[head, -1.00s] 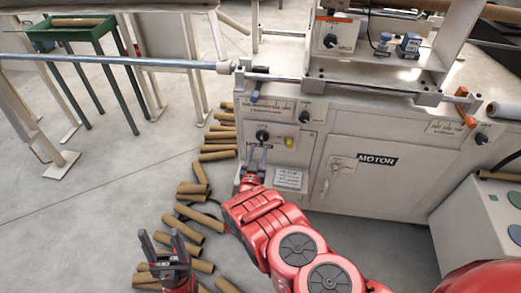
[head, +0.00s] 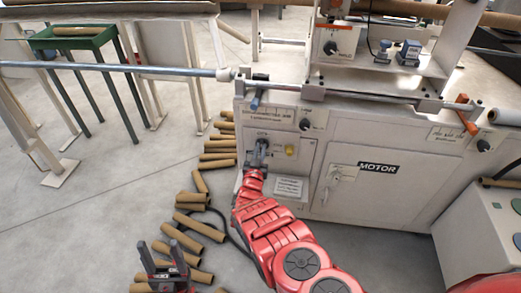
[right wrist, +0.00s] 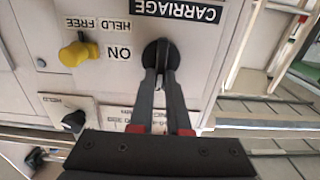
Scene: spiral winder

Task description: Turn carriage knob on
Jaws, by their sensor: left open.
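The carriage knob (right wrist: 162,52) is a round black knob below the upside-down CARRIAGE label (right wrist: 178,9) in the right wrist view. An upside-down ON label (right wrist: 118,53) sits left of it. My right gripper (right wrist: 160,75) has its fingertips at the knob, one on each side of its dark grip, and looks shut on it. In the head view my right gripper (head: 256,158) reaches the panel and mostly hides this knob. My left gripper (head: 166,262) is open and empty, low at the lower left, away from the machine.
A yellow knob (head: 291,150) is just right of the carriage knob in the head view. Another black knob (right wrist: 74,121) shows in the wrist view. The MOTOR door (head: 350,185) is to the right. Cardboard tubes (head: 190,201) litter the floor left of the cabinet.

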